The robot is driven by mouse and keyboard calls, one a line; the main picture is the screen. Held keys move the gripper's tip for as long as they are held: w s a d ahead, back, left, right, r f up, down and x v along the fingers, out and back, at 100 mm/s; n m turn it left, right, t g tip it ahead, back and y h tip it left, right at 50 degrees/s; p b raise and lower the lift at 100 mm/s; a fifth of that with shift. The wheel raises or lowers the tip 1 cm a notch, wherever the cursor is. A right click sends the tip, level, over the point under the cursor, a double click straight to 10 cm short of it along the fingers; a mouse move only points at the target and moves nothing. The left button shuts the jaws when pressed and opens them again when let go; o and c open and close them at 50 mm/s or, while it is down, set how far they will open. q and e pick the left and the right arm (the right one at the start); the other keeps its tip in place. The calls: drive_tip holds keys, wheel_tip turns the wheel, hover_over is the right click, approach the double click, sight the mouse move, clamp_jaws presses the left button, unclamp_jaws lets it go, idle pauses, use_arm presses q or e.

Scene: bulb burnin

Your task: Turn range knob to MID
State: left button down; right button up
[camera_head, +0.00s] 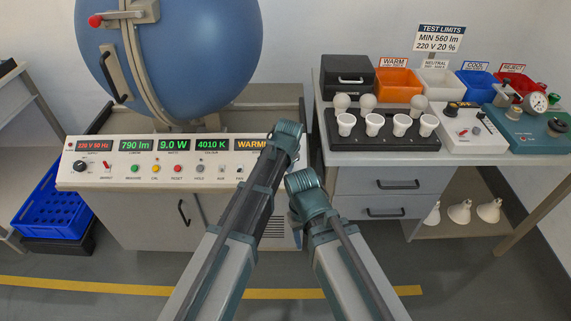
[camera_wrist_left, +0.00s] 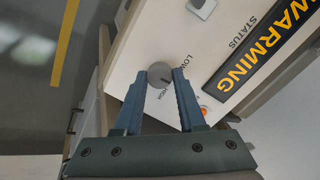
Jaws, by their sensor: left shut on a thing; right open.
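The range knob (camera_wrist_left: 160,72) is a small round grey knob on the cream panel, seen from above in the left wrist view. Lettering reading LOW and part of another word, likely HIGH, shows beside it; MID cannot be made out. A short dark line marks the knob's lower right. My left gripper (camera_wrist_left: 160,78) is shut on the knob, one blue finger on each side.
The control panel (camera_head: 120,178) carries lit displays and several small buttons. A blue sphere (camera_head: 180,55) stands behind it. The right-hand table (camera_head: 350,158) holds a dark rack (camera_head: 385,140) with white cups and bulbs, plus coloured bins. Both my arms are close together.

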use_arm(q)
drive_tip(key=shift+s+m, duration=0.1)
drive_tip(key=shift+m, duration=0.6)
drive_tip(key=c, duration=0.5)
unclamp_jaws()
drive_tip(key=p+v, duration=1.2)
drive_tip(key=v, duration=0.1)
drive_tip(key=shift+r+p, duration=0.35)
drive_tip(key=shift+d, duration=0.1)
drive_tip(key=shift+s, duration=0.1)
